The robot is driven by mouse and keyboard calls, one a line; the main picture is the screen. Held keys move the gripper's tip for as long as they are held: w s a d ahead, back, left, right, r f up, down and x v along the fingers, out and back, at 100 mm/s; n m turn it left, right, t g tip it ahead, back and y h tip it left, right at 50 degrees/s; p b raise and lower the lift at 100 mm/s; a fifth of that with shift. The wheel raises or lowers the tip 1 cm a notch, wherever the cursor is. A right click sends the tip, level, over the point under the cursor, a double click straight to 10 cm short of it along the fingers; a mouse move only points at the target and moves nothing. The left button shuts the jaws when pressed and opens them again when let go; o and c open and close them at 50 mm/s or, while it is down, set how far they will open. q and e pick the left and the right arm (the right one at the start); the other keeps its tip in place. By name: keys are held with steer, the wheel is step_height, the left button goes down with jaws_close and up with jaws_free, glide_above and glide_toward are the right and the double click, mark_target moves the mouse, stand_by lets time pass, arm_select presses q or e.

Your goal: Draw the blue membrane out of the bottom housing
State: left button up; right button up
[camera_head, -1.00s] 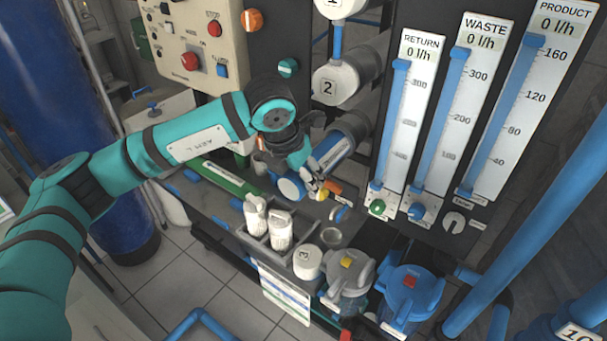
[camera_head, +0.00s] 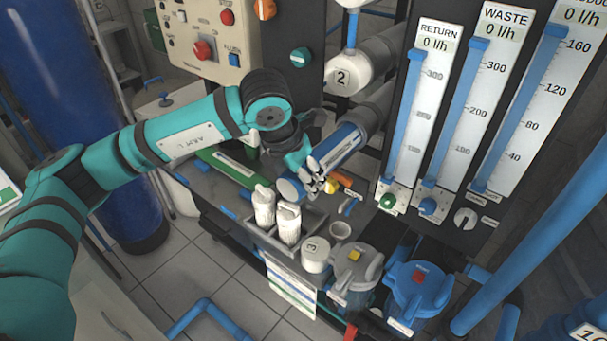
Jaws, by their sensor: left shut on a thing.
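The blue membrane (camera_head: 338,147) is a blue cylinder with a white label strip. It sticks out of the open bottom housing (camera_head: 372,118), sloping down to the left, and its inner end is hidden inside. Its round blue front end (camera_head: 289,190) hangs above the bench. My left gripper (camera_head: 318,184) is shut on the membrane near that front end, with its pale fingers across its right side. My right gripper is not in view.
Cap 3 (camera_head: 316,253), white bottles (camera_head: 264,206), and grey and blue filter housings (camera_head: 415,290) stand in front below. An orange-and-yellow tool (camera_head: 338,180) lies right of the gripper. Flow meters (camera_head: 415,118) rise at the right. Capped housing 2 (camera_head: 345,75) is above.

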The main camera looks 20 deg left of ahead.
arm_select(q)
steer(key=shift+s+a+b, duration=0.2)
steer(key=shift+s+a, duration=0.1)
steer(key=shift+s, duration=0.4)
steer(key=shift+s+a+b, duration=0.25)
steer(key=shift+s+a, duration=0.05)
steer(key=shift+s, duration=0.45)
steer(key=shift+s+a+b, duration=0.2)
steer(key=shift+s+a, duration=0.1)
steer(key=shift+s, duration=0.4)
steer(key=o, duration=1.6)
steer(key=shift+c, duration=0.2)
step_height(320, 180, up, 11)
glide_above(288, 197)
steer(key=s+a, duration=0.2)
steer(key=s, duration=0.3)
steer(key=shift+w+r, duration=0.1)
steer(key=shift+w, duration=0.1)
